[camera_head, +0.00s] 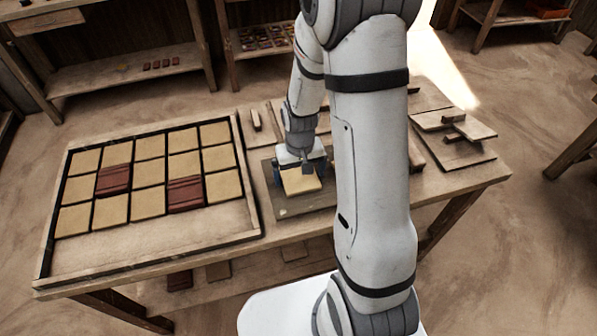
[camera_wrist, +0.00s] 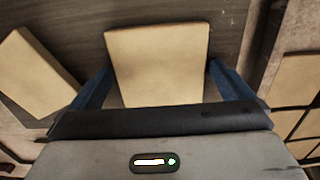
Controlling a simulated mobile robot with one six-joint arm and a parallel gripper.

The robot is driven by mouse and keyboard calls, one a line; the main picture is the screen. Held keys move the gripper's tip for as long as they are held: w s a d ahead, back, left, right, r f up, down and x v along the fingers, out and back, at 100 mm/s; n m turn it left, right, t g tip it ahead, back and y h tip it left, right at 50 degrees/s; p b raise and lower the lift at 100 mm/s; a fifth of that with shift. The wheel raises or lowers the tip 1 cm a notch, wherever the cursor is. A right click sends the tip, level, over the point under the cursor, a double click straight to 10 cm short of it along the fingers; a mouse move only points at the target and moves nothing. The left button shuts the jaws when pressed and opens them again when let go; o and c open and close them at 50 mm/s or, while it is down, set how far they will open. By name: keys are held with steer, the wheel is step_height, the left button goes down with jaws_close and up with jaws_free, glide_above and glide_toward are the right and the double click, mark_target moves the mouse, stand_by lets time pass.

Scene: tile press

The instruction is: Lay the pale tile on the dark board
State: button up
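A square pale tile (camera_head: 300,181) is at my gripper, over the dark board (camera_head: 290,208) on the workbench. In the wrist view the pale tile (camera_wrist: 158,62) sits between the two blue fingers of my gripper (camera_wrist: 160,70), which meet its side edges near their tips. The dark board (camera_wrist: 75,35) shows behind it. I cannot tell whether the tile touches the board or hangs just above it. In the head view my arm hides the board's right part.
A wooden tray (camera_head: 150,255) with rows of pale tiles and two dark red ones is on the bench's left. A second pale piece (camera_wrist: 35,75) lies at the left in the wrist view. Wooden pieces (camera_head: 455,150) lie on the bench's right.

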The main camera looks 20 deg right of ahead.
mark_target(300, 176)
step_height(300, 176, up, 12)
steer(key=s+r+t, duration=0.3)
steer(key=s+r, duration=0.8)
steer(key=s, duration=0.3)
steer(key=shift+s, duration=0.25)
stand_by(1.0)
